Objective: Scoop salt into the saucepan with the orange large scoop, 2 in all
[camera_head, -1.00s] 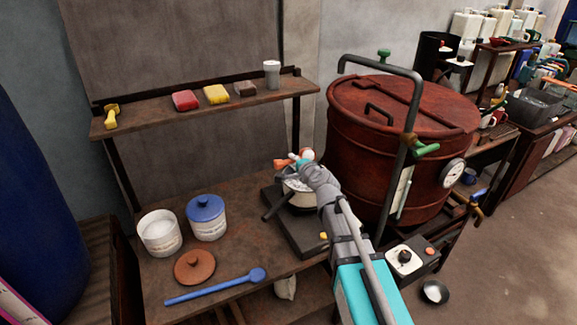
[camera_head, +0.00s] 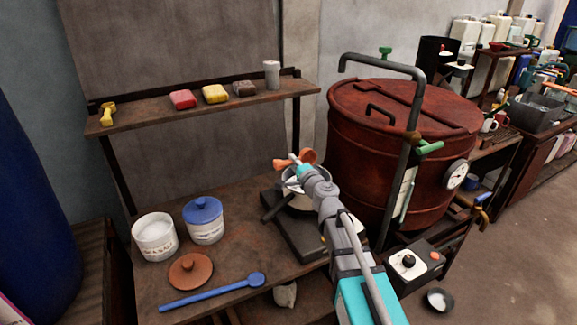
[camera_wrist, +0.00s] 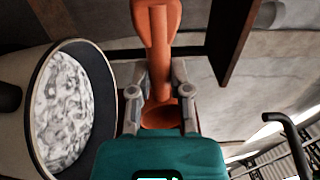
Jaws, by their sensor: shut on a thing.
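My gripper (camera_wrist: 159,88) is shut on the orange large scoop (camera_wrist: 159,28). In the head view my gripper (camera_head: 303,172) is over the saucepan (camera_head: 312,205), with the scoop's orange bowl (camera_head: 308,156) raised above the pan and turned. No white shows in that bowl. In the wrist view the saucepan (camera_wrist: 116,110) is left of the scoop, and mottled grey-white contents fill it. My arm hides part of the pan in the head view. An open white tub (camera_head: 154,250) with a lettered label and white contents stands at the table's left; its lettering is hard to read.
The saucepan is on a dark hotplate (camera_head: 290,228). A blue-lidded jar (camera_head: 204,230), a brown lid (camera_head: 190,270) and a blue spoon (camera_head: 210,293) are on the table. A big rusty vat (camera_head: 370,150) stands close right. A shelf (camera_head: 150,111) runs behind.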

